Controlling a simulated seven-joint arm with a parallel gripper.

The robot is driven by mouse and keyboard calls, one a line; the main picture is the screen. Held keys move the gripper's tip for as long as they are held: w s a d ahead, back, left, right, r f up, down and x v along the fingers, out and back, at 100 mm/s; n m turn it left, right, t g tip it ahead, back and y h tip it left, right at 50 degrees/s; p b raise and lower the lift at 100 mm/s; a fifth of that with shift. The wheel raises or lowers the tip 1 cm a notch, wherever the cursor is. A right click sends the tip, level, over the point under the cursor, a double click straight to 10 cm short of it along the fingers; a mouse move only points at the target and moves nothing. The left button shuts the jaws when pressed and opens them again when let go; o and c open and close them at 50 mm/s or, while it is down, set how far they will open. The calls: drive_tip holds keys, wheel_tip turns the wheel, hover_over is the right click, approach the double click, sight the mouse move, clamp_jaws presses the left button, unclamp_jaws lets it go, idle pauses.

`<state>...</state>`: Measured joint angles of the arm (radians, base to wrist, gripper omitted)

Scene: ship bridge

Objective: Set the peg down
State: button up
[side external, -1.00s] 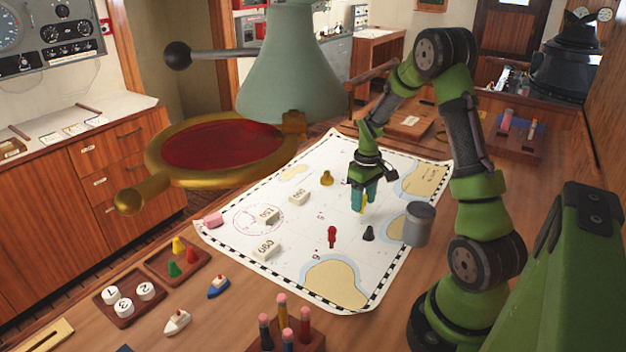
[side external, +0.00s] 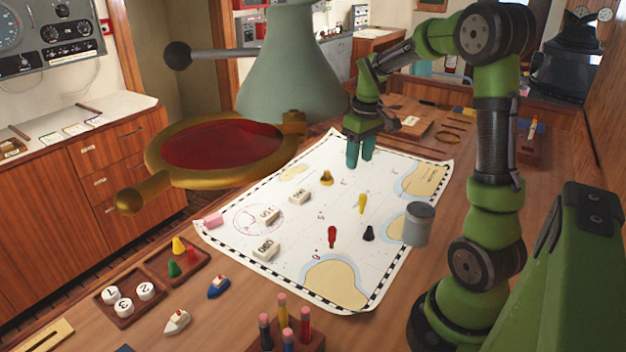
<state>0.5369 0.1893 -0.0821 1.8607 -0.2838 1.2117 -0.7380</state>
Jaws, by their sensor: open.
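Several pegs stand on the white chart (side external: 300,215). A yellow peg (side external: 362,203) is upright near the chart's middle right. A wider, darker yellow piece (side external: 326,178) stands to the left.
White number blocks (side external: 265,248) lie on the chart's left half. A grey cylinder (side external: 419,223) stands at its right edge. A brass-rimmed lamp or magnifier (side external: 225,150) overhangs the left. A pencil holder (side external: 300,338) stands at the front.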

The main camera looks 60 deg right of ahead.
drive_tip(key=s+a+r+t, duration=0.2)
drive_tip(key=a, duration=0.6)
drive_tip(key=s+a+r+t+y, duration=0.1)
drive_tip(key=s+a+r+t, duration=0.1)
drive_tip(key=a, duration=0.6)
drive_tip(key=s+a+r+m+t+y, duration=0.1)
drive_tip(key=s+a+r+t, duration=0.1)
drive_tip(key=a, duration=0.7)
drive_tip(key=shift+s+r, duration=0.8)
drive_tip(key=shift+s, duration=0.4)
